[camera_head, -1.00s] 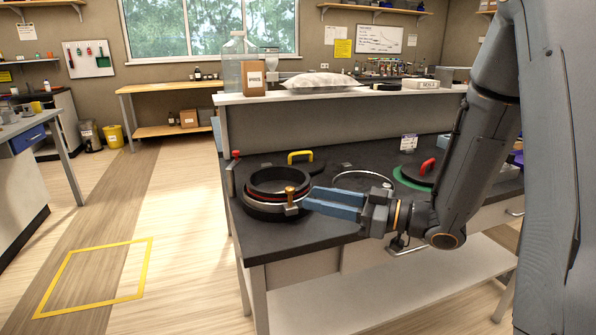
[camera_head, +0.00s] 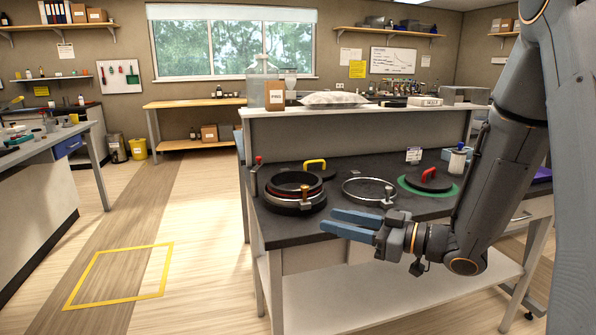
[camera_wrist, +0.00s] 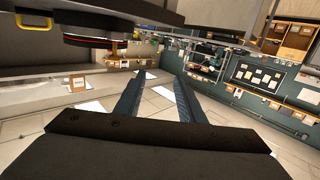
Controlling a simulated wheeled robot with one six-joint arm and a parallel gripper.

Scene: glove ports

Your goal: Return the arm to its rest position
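My gripper (camera_head: 345,226) is at the end of my arm, in front of the workbench's near edge. Its two blue fingers point left and are apart, with nothing between them. In the wrist view the fingers (camera_wrist: 156,100) also show a clear gap between them. The gripper is apart from the black ring port (camera_head: 294,203) with the brass knob, which stands on the dark bench top to its upper left. My arm reaches down from the right side of the head view.
The workbench (camera_head: 300,232) holds a metal ring (camera_head: 369,190), a black lid with a yellow handle (camera_head: 315,164), and a red-handled lid (camera_head: 428,180) on a green ring. A white bottle (camera_head: 457,163) stands near my arm. The floor left of the bench is clear, with a yellow taped square (camera_head: 120,275).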

